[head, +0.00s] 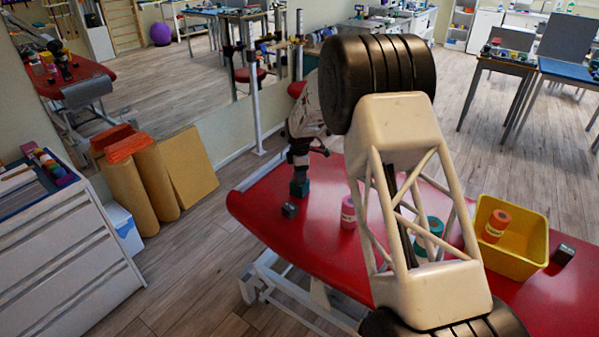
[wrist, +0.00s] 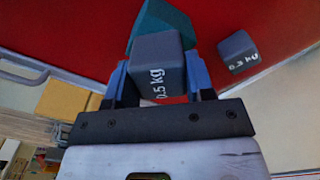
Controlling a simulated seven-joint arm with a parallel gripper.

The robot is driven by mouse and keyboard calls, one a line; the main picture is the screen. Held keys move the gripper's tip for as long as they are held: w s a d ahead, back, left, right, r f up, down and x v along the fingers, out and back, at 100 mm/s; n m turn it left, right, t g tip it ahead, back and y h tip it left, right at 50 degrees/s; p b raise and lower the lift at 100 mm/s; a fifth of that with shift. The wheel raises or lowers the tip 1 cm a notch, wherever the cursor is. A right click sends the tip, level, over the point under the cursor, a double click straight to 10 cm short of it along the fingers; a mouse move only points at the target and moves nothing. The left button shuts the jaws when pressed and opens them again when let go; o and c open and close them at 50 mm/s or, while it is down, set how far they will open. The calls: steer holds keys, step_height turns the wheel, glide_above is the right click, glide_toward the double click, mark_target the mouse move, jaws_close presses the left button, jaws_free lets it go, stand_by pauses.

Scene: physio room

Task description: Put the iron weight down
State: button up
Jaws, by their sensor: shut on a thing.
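My gripper (wrist: 160,78) is shut on a dark grey iron weight (wrist: 157,62) marked 0.5 kg, which sits between the two blue fingers. A teal block (wrist: 158,20) shows just beyond the held weight in the wrist view. In the head view my gripper (head: 300,164) is over the left part of the red table, with the teal block (head: 300,188) directly below. I cannot tell whether the held weight touches the block. A second grey weight (wrist: 238,52), marked 0.3 kg, lies apart on the red table; it also shows in the head view (head: 290,210).
The red padded table (head: 290,240) also bears a pink bottle (head: 348,212), a teal container (head: 428,232) partly behind my arm, a yellow bin (head: 525,252) with an orange container (head: 496,226), and another dark weight (head: 563,255). Red surface is free between the small weight and the bottle.

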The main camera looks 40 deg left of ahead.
steer(key=o, duration=1.2)
steer(key=shift+o, duration=0.2)
steer(key=shift+r, duration=0.1)
step_height(320, 180, up, 12)
stand_by(0.7)
